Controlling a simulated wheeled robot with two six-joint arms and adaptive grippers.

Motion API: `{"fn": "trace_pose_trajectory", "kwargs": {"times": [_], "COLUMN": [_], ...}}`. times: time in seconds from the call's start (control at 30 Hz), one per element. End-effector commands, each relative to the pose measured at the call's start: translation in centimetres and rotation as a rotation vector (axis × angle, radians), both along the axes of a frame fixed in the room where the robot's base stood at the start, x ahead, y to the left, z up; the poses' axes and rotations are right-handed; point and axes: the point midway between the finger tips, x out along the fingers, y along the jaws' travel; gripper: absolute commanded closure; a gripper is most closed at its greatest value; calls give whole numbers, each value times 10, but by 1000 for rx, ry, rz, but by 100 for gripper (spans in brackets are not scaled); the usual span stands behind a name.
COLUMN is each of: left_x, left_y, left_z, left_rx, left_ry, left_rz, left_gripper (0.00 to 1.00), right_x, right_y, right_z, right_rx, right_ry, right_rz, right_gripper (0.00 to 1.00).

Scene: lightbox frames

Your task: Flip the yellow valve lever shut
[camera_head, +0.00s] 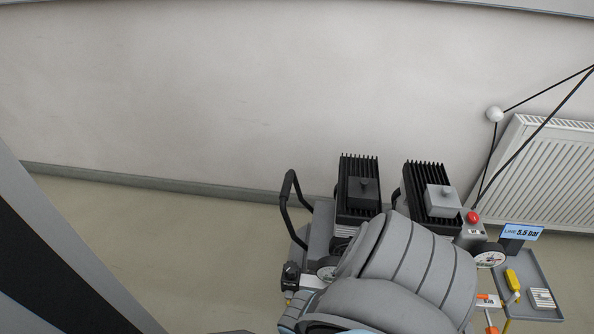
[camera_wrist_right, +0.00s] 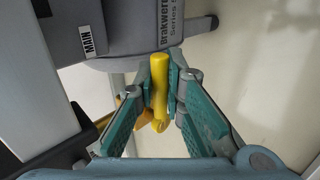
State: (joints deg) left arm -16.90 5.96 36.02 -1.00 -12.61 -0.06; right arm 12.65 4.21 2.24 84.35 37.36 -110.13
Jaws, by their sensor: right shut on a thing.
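The yellow valve lever (camera_wrist_right: 159,85) stands upright in the middle of the right wrist view, between the teal fingers of my right gripper (camera_wrist_right: 163,66). The fingers are shut on it from both sides. A rounded yellow end (camera_wrist_right: 157,125) shows at its lower part, next to an orange-yellow piece (camera_wrist_right: 131,92) partly behind the left finger. The valve body is largely hidden by the fingers. In the head view my grey arm covers part of the machine, and I cannot make out the gripper or the gripped lever there. My left gripper is not in view.
A grey machine with two black finned blocks (camera_head: 359,168) and a black handle (camera_head: 287,195) stands at lower centre. A red button (camera_head: 473,217), a gauge (camera_head: 490,259), a "5.5 bar" sign (camera_head: 521,232) and a grey tray (camera_head: 541,267) are right. A radiator (camera_head: 553,170) is behind.

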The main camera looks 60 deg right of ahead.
Motion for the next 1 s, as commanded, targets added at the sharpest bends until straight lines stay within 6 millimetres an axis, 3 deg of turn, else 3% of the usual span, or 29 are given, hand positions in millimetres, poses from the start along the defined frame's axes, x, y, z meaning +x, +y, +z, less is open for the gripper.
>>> {"fn": "trace_pose_trajectory", "kwargs": {"times": [0.37,0.4,0.5,1.0], "left_x": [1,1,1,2], "left_y": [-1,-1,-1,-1], "left_z": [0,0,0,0], "left_rx": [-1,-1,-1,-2], "left_ry": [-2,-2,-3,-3], "left_rz": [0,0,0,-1], "left_gripper": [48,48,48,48], "right_x": [3,3,2,0], "right_y": [-1,-1,-1,0], "right_z": [2,2,1,0], "right_rx": [-5,-5,-4,-2], "right_ry": [-2,-2,-1,2], "right_rz": [0,0,1,0], "right_gripper": [100,84,68,68]}}
